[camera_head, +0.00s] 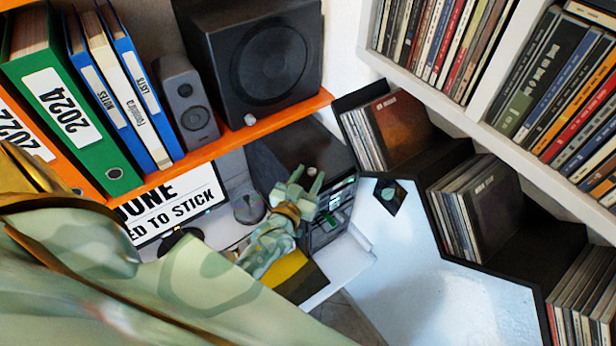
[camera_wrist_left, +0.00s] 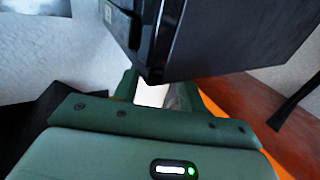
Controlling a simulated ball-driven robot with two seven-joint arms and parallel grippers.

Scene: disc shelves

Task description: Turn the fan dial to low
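My left gripper (camera_head: 306,179) is in the middle of the head view, with its two fingers apart and nothing seen between them. It is at the near left side of a black box-shaped device (camera_head: 300,150), whose narrow front panel (camera_head: 330,213) has small lit green parts. The gripper overlaps the device in the picture; I cannot tell whether they touch. In the left wrist view the open fingers (camera_wrist_left: 156,92) are close to a dark box (camera_wrist_left: 225,35). I cannot make out a fan dial or its setting. My right gripper is not in view.
An orange shelf (camera_head: 205,150) above the gripper carries binders (camera_head: 75,125), a small speaker (camera_head: 186,105) and a large speaker (camera_head: 255,60) with a small silver knob (camera_head: 250,119). Black disc shelves (camera_head: 520,245) line the right wall.

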